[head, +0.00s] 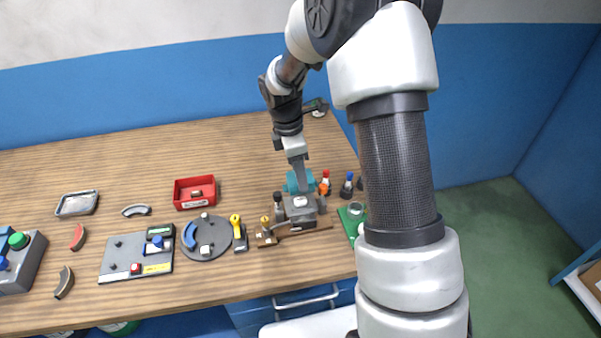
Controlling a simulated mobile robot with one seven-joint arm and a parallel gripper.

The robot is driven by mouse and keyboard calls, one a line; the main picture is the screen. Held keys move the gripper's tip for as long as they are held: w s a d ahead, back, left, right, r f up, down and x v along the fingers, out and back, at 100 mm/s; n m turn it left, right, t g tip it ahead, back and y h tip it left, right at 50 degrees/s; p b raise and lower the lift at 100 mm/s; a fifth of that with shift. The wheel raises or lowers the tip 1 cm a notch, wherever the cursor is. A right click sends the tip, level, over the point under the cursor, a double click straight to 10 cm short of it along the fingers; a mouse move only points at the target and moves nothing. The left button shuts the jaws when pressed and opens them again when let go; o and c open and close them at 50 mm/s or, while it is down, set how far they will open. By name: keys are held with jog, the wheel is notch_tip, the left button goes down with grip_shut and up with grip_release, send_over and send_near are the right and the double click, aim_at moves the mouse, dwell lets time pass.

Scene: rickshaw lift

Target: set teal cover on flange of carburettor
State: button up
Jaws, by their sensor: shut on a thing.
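The teal cover (290,184) shows on both sides of my gripper's lower end, at the right part of the workbench. My gripper (300,184) points down and is shut on the cover; the fingers hide its middle. The grey carburettor (301,207) stands on a brown wooden base just in front of and below the cover in the picture. Its top looks like a light flat flange (299,202). I cannot tell whether the cover touches the carburettor or is above or behind it.
Small bottles with red, orange and blue caps (347,185) stand close right of the gripper. A green board with a glass jar (356,211) is at the right edge. A red bin (196,192), a round grey plate (207,237) and a grey panel (125,258) lie left.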

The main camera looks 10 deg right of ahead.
jog(key=b, duration=0.3)
send_over(302, 199)
jog(key=shift+a+f, duration=0.15)
jog(key=shift+f, duration=1)
jog(key=shift+a+f, duration=0.15)
jog(key=shift+f, duration=1)
jog(key=shift+f+b, duration=0.65)
jog(key=shift+f, duration=0.2)
jog(key=shift+f, duration=0.4)
jog(key=o, duration=1.6)
jog(key=shift+o, duration=0.2)
jog(key=shift+r, duration=0.1)
jog(key=shift+r+p, duration=2.8)
jog(key=shift+r, duration=0.65)
